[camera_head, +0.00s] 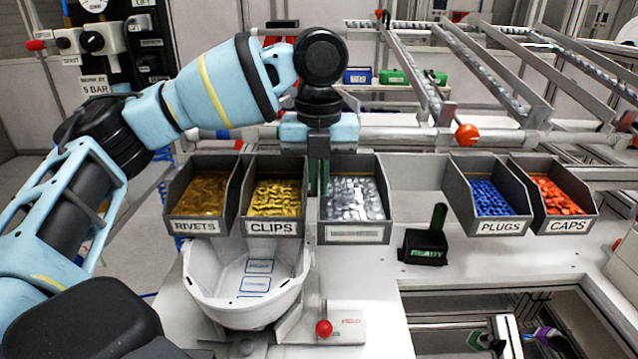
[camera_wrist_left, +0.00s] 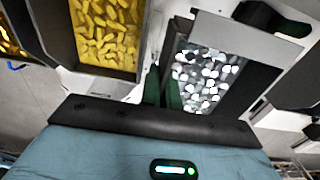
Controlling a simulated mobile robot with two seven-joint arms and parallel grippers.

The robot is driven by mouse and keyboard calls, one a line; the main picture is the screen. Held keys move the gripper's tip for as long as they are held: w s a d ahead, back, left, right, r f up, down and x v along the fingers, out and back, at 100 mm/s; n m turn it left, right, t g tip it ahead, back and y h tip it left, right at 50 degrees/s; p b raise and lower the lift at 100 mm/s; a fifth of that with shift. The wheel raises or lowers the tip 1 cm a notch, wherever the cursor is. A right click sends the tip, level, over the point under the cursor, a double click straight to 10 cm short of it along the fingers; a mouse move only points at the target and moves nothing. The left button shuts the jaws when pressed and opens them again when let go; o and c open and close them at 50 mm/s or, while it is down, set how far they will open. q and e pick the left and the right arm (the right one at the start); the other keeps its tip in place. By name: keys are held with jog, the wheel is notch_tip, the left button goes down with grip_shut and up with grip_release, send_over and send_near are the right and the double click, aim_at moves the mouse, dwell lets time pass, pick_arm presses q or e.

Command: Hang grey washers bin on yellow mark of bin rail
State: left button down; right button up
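The grey washers bin (camera_head: 355,235) is an open grey bin full of silvery pieces, with a label too faint to read. It stands right of the clips bin, its front slightly lower. My left gripper (camera_head: 319,178) points down at its left wall. In the left wrist view, the green fingertips (camera_wrist_left: 162,92) straddle that wall and look shut on it, beside the washers bin (camera_wrist_left: 250,42). The bin rail is mostly hidden behind the bins and my arm. I see no yellow mark. I cannot tell whether the bin touches the rail. My right gripper is not in view.
The rivets bin (camera_head: 196,227) and clips bin (camera_head: 273,227) are to the left. The plugs bin (camera_head: 500,227) and caps bin (camera_head: 567,226) are to the right, past a free gap. A black READY box (camera_head: 425,247) and a white helmet shell (camera_head: 215,290) are below.

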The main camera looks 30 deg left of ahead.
pick_arm(q)
jog(key=shift+w+a, duration=0.45)
jog(key=shift+w, duration=0.3)
jog(key=shift+w+a, duration=0.45)
jog(key=shift+w, duration=0.25)
jog(key=shift+w+a, duration=0.45)
jog(key=shift+w, duration=0.3)
jog(key=shift+f, duration=1)
jog(key=shift+f, duration=0.1)
jog(key=c, duration=2.1)
grip_release()
jog(key=o, duration=0.5)
jog(key=shift+o, duration=0.2)
jog(key=shift+r, duration=3.9)
